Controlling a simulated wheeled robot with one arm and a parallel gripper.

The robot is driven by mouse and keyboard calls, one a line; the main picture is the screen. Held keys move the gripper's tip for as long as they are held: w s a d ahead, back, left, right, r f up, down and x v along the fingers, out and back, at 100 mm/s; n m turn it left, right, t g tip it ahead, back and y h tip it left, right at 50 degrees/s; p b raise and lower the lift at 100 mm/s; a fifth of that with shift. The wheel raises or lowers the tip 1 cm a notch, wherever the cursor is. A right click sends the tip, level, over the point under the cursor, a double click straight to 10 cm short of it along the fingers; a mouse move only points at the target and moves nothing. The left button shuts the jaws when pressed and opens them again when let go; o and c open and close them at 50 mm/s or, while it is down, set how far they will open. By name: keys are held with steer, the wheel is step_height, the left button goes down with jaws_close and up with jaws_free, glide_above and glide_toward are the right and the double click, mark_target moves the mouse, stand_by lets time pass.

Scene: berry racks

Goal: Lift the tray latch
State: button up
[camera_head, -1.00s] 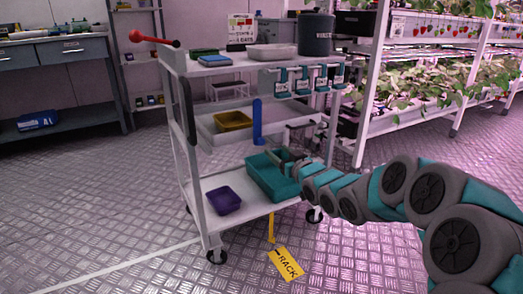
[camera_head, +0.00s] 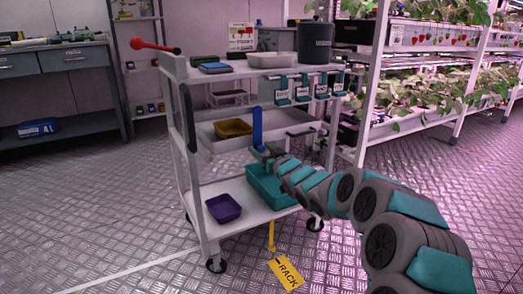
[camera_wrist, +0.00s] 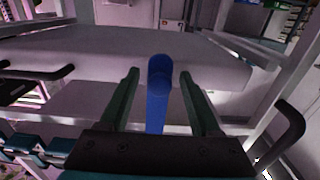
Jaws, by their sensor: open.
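The tray latch (camera_head: 257,126) is an upright blue bar at the front of the cart's middle tray (camera_head: 290,124). In the wrist view the blue latch (camera_wrist: 158,92) stands between the two dark green fingers of my gripper (camera_wrist: 158,80), with a gap on each side. My gripper (camera_head: 264,152) is open and shows at the latch's lower end in the head view. The fingers are not closed on it. The latch's lowest part is hidden behind the gripper body in the wrist view.
The white cart (camera_head: 205,205) holds a yellow bin (camera_head: 233,127) on the middle tray, and a purple bin (camera_head: 223,208) and a teal bin (camera_head: 262,185) below. Teal clips (camera_head: 302,88) hang near the top. A plant rack (camera_head: 410,88) stands to the right.

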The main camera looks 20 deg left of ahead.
jaws_close()
stand_by(0.6)
stand_by(0.9)
